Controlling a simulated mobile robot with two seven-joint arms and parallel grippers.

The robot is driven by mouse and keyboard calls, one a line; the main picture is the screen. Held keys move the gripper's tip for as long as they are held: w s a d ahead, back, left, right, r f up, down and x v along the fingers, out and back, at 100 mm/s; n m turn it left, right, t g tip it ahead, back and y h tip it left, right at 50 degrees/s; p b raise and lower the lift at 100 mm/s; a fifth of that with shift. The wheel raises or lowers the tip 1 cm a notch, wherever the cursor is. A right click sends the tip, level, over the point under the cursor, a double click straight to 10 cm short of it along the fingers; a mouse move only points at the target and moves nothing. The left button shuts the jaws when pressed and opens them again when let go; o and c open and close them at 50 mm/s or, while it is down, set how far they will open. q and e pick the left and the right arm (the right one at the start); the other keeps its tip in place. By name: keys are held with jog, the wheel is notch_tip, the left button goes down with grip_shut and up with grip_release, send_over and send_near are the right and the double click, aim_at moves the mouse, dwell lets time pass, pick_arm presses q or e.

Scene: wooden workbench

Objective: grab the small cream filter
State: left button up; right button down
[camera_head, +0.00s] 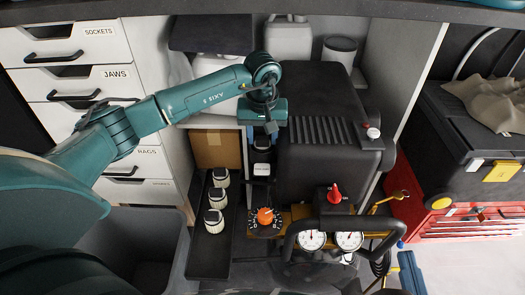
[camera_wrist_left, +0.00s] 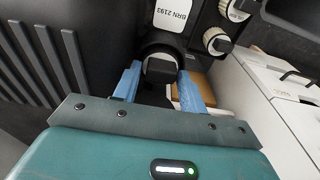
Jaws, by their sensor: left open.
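Several small cream filters with black caps are in view. Three stand in a row in a long dark tray (camera_head: 208,257): the far one (camera_head: 221,177), the middle one (camera_head: 217,198) and the near one (camera_head: 213,222). Another black-capped filter (camera_wrist_left: 160,68) lies between the blue fingers of my left gripper (camera_wrist_left: 163,88) in the wrist view. The fingers are open on either side of it; contact cannot be told. In the head view my left gripper (camera_head: 263,128) is above a dark slot beside the black machine, partly hiding that filter.
The black ribbed machine (camera_head: 320,130) stands close on the right of my left gripper. A cardboard box (camera_head: 216,149) is on the left. Gauges (camera_head: 312,240) and an orange knob (camera_head: 265,216) stand nearer.

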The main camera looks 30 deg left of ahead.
pick_arm(q)
grip_shut()
dwell(0.4)
jog(key=shift+r, duration=0.15)
